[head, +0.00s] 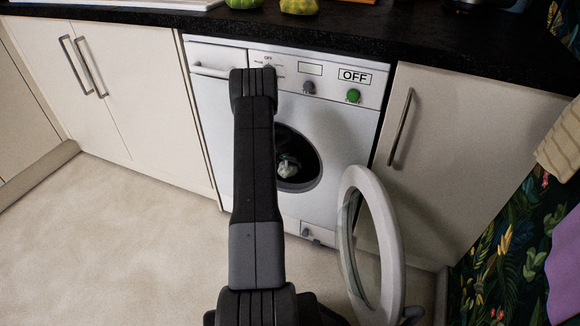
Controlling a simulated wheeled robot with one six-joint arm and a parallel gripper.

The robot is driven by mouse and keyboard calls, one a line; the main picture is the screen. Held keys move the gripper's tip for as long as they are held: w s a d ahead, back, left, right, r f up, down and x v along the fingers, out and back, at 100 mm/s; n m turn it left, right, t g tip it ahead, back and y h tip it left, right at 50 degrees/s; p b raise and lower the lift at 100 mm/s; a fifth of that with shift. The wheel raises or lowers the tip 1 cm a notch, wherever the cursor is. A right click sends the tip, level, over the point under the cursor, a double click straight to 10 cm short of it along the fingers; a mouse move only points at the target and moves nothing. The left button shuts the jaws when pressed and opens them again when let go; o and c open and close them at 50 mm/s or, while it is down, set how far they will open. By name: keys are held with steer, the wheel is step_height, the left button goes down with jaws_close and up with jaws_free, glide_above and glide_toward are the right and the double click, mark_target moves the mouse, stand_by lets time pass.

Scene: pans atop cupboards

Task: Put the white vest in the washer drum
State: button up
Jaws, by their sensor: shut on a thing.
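The washer (345,135) is white and stands under the dark counter. Its round door (348,240) is swung wide open to the right. Inside the dark drum opening (307,165) a small pale, crumpled bundle (288,166) shows, partly covered by my arm. It may be the white vest, but it is too small to be sure. My arm rises in front of the washer and hides the left part of the opening. My gripper is hidden behind my arm, so its hold on anything cannot be seen.
Cream cupboards (110,90) stand left of the washer and another (440,150) stands right. The open door juts over the floor at right. The floor (120,240) is clear on the left. The washer display reads OFF. A purple cloth (565,265) hangs at the far right.

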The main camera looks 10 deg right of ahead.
mark_target(290, 167)
steer(key=shift+w+d, duration=0.15)
steer(key=shift+w, duration=0.05)
steer(key=shift+f, duration=0.2)
steer(key=shift+f+b, duration=0.75)
steer(key=shift+f, duration=0.8)
steer(key=shift+f, duration=0.15)
steer(key=o, duration=1.1)
